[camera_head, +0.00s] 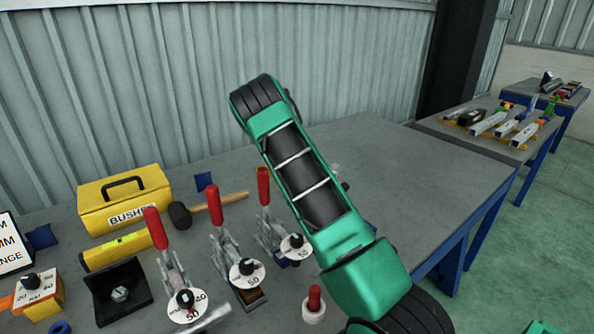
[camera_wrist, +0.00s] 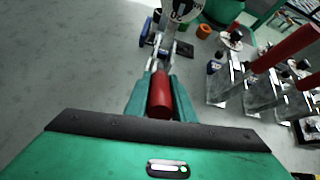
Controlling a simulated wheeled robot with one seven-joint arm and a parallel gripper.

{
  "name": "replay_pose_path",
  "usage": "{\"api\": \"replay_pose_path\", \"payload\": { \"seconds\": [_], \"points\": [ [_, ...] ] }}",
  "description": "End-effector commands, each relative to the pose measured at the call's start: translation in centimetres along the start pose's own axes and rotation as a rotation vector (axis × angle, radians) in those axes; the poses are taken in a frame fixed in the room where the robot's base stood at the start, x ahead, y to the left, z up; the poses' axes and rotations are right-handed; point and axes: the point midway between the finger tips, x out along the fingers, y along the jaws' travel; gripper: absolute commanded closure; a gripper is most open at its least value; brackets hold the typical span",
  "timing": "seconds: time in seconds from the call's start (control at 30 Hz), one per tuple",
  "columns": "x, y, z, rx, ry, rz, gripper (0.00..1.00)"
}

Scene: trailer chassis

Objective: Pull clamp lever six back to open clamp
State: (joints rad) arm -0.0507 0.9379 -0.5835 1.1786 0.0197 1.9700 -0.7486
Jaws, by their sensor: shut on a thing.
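In the wrist view my gripper (camera_wrist: 160,80) is shut on a red clamp lever handle (camera_wrist: 160,97), with one green finger on each side. The handle points towards the camera. The held lever's metal linkage (camera_wrist: 165,52) runs away from it to a clamp beside a round dial (camera_wrist: 182,8). In the head view my green arm hides the gripper and this clamp. Three other toggle clamps show there with red levers (camera_head: 155,228), (camera_head: 215,206) and (camera_head: 263,186) standing up. No number six is readable on any lever.
In the wrist view, other red levers (camera_wrist: 290,45) stand close on the right; grey table lies clear on the left. In the head view, a yellow box (camera_head: 125,200), a hammer (camera_head: 215,208) and a red-knobbed piece (camera_head: 314,298) share the table. The table's right part is clear.

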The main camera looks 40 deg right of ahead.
Motion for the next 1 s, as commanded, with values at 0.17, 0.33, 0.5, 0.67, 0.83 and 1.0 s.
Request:
{"api": "replay_pose_path", "payload": {
  "seconds": [0.17, 0.33, 0.5, 0.67, 0.83, 1.0],
  "points": [
    [-0.39, -0.09, -0.17, -0.003, -0.008, 0.005, 1.0],
    [-0.41, -0.09, -0.24, -0.003, -0.011, 0.005, 1.0],
    [-0.41, -0.09, -0.29, -0.004, -0.011, 0.006, 1.0],
    [-0.36, -0.09, -0.32, -0.004, -0.012, 0.006, 0.59],
    [-0.19, 0.17, -0.23, -0.001, -0.014, 0.001, 0.59],
    [-0.12, 0.22, -0.15, 0.0, -0.012, -0.001, 0.59]
  ]
}}
